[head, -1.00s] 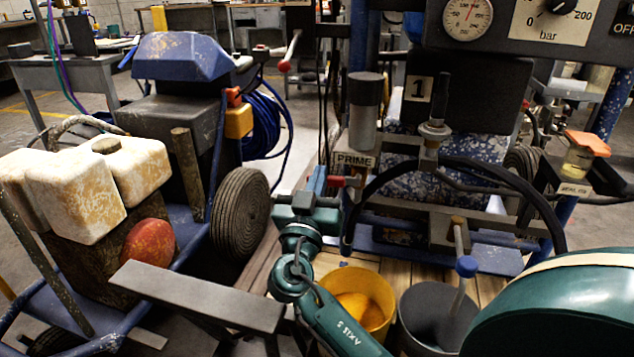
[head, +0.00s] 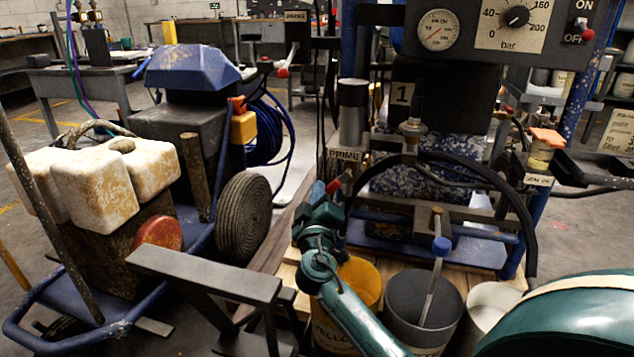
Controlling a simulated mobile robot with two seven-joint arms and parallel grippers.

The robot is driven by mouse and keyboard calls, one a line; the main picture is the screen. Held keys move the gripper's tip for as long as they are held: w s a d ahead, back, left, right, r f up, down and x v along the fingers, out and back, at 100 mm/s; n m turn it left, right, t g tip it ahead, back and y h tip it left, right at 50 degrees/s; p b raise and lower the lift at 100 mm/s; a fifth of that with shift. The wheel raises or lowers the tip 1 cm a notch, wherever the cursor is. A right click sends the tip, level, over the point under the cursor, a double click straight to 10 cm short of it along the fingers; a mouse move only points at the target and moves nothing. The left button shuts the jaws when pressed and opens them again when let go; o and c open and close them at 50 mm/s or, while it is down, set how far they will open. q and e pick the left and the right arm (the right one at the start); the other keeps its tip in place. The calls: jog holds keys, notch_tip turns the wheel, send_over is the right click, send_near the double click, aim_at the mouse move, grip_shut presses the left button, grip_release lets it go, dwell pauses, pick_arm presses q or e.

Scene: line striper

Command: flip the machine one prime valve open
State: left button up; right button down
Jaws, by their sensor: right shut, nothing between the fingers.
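Machine one carries a number 1 plate (head: 403,93) and a PRIME label (head: 345,155) below a grey cylinder. A small red lever (head: 339,183), tilted up to the right, shows just under that label; I take it for the prime valve's handle. My right gripper (head: 324,201) is shut and empty, close beside the lever at its lower left. I cannot tell whether they touch. The valve body is mostly hidden behind the gripper and hand. My left gripper is not in view.
A yellow bucket (head: 361,282) and a grey bucket (head: 413,295) with a blue-topped stick stand below my right arm. A black hose (head: 515,195) arches in front of the machine. A second PRIME label (head: 297,16) with a red-tipped lever (head: 283,72) stands farther back. A cart with white jugs (head: 100,185) is left.

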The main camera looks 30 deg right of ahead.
pick_arm(q)
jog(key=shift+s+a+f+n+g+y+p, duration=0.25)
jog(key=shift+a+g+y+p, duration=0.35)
jog(key=shift+p, duration=1)
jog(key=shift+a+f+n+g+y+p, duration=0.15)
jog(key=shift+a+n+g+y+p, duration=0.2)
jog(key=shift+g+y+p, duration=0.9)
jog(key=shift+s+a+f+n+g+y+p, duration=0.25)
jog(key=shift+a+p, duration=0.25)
jog(key=shift+p, duration=1.5)
pick_arm(e)
jog(key=shift+s+d+f+n+g+y, duration=0.25)
jog(key=shift+s+d+f+n+y, duration=0.25)
jog(key=shift+n, duration=1)
jog(key=shift+s+d+f+n+g+y, duration=0.2)
jog(key=shift+s+d+f+n+y, duration=0.3)
jog(key=shift+n, duration=1)
jog(key=shift+s+d+f+n+g+y, duration=0.3)
jog(key=shift+s+n+y, duration=0.25)
jog(key=shift+n, duration=0.95)
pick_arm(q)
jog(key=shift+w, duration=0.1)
pick_arm(e)
jog(key=shift+d+f+h, duration=0.1)
jog(key=shift+h, duration=0.15)
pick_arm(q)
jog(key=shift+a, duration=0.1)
